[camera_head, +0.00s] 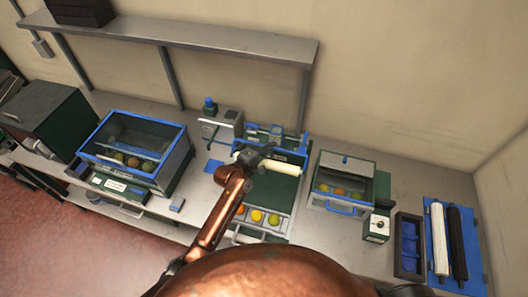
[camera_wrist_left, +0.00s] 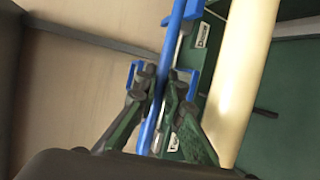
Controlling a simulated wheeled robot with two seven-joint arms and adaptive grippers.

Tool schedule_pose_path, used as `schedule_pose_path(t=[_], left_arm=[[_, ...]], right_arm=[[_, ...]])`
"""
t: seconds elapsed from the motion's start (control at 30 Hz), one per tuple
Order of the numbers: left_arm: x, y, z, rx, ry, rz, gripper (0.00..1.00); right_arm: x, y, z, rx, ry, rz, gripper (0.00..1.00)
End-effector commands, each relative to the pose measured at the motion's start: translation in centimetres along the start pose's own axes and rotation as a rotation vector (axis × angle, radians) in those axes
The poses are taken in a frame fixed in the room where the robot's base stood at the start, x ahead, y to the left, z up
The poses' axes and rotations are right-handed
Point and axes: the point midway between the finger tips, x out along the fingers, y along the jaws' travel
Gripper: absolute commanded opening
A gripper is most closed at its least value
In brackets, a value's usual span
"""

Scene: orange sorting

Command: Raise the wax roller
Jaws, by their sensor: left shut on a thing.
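A cream wax roller (camera_head: 284,168) lies across the green and blue machine in the middle of the bench. It also shows large in the left wrist view (camera_wrist_left: 241,70), to the right of my fingers. My left gripper (camera_head: 254,156) is at the roller's left end. In the left wrist view my left gripper (camera_wrist_left: 160,92) is shut on a thin blue bar (camera_wrist_left: 172,50), beside the roller and apart from it. The gripper hides part of the bar and the roller's left end. My right gripper is out of view.
Oranges (camera_head: 257,215) lie in a tray in front of the machine. A blue-framed case (camera_head: 140,132) with fruit stands left, a smaller case (camera_head: 343,182) right. A white roller (camera_head: 438,238) and a black roller (camera_head: 458,243) lie far right. A shelf (camera_head: 200,38) runs above.

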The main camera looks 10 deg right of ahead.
Motion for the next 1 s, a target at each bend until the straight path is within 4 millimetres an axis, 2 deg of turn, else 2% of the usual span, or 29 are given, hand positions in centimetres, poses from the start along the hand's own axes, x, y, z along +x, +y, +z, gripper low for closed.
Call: schedule_pose_path(t=[0.13, 0.47, 0.5, 0.73, 1.0], left_arm=[[0.28, 0.62, 0.16, 0.002, -0.003, 0.007, 0.00], [0.25, 0.86, 0.12, 0.002, -0.002, 0.012, 0.00], [0.25, 0.90, 0.12, 0.002, -0.002, 0.013, 0.11], [0.19, 0.69, 0.02, 0.001, 0.000, 0.009, 0.27], [0.11, 0.38, -0.06, 0.000, 0.000, 0.004, 0.27]], right_arm=[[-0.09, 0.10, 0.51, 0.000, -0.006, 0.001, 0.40], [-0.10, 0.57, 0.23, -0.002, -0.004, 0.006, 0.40], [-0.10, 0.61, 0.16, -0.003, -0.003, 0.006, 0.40], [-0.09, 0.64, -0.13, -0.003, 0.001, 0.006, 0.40], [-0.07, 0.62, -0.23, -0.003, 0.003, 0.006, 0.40]])
